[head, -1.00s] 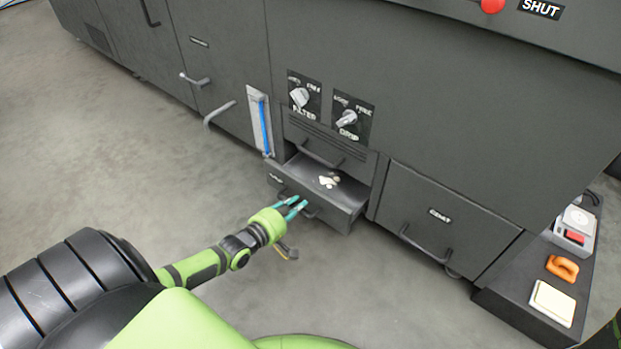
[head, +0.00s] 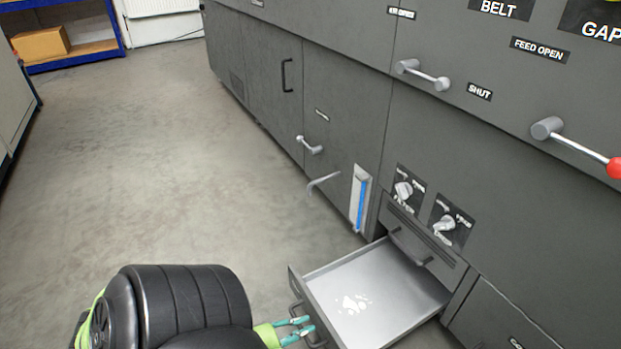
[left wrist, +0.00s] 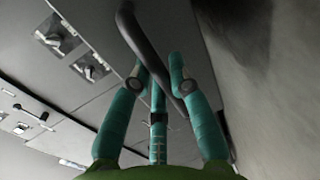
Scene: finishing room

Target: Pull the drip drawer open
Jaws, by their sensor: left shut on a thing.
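The drip drawer (head: 395,285) is a grey tray pulled well out of the dark machine, with its pale floor showing and whitish spots on it. Its dark bar handle (head: 294,306) is on the outer front panel at the left. My left gripper (head: 304,327) is at this handle with its teal fingers. In the left wrist view the teal fingers (left wrist: 158,85) are closed around the dark handle bar (left wrist: 148,52), which runs between them. My right gripper is out of view.
Above the drawer is another handled panel (head: 425,245). The FILTER knob (head: 403,189) and a second knob (head: 444,224) sit above it. A grey lever (head: 322,182) and a blue gauge (head: 358,200) are left of them. Open concrete floor (head: 200,190) lies to the left.

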